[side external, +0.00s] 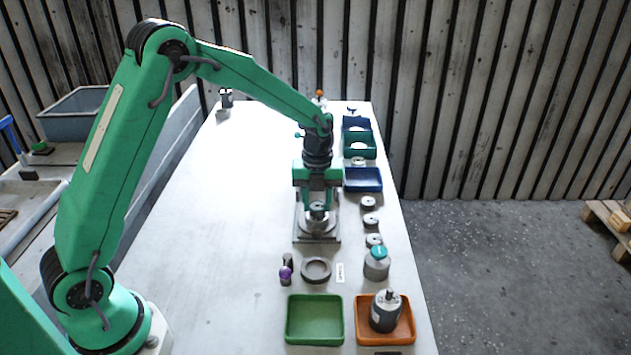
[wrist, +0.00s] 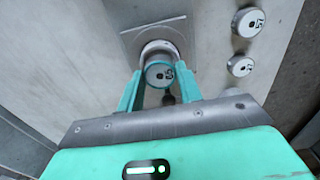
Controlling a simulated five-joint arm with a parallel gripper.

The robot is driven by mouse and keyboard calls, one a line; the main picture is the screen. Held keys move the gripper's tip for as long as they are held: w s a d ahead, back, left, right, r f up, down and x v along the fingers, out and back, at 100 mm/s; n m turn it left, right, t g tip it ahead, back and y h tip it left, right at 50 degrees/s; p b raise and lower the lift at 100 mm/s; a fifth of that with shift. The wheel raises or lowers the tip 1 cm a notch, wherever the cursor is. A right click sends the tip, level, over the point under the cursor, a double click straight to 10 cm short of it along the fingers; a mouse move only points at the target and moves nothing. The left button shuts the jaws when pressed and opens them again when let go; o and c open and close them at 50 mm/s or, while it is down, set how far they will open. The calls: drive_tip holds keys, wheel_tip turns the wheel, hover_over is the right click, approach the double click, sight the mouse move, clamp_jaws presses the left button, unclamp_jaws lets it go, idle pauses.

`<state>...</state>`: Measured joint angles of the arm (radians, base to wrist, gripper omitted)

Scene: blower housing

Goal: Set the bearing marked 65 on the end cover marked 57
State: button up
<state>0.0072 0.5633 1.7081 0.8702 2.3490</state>
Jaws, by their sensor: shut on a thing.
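My gripper (side external: 318,196) points down over a grey square fixture plate (side external: 302,238) near the middle of the table. It is shut on a small round part, seemingly the bearing (wrist: 159,75), with a teal edge and a dark mark that I cannot read surely. In the wrist view the two teal fingers (wrist: 160,88) flank it. A pale round seat (wrist: 160,48) on the plate shows around and behind the bearing; I cannot tell whether they touch. Several small marked discs (side external: 370,220) stand in a row to the right; which is the end cover marked 57 is unclear.
A grey ring (side external: 316,269) and a purple-tipped tool (side external: 286,270) lie in front of the plate. A green tray (side external: 290,322) and an orange tray (side external: 409,337) holding a grey motor (side external: 384,312) are at the front. Blue bins (side external: 363,187) stand behind right.

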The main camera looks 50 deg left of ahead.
drive_tip(key=shift+f, duration=0.6)
idle(0.4)
drive_tip(key=o, duration=1.6)
drive_tip(key=shift+c, duration=0.2)
drive_tip(key=shift+r, duration=0.15)
drive_tip(key=shift+r, duration=3.65)
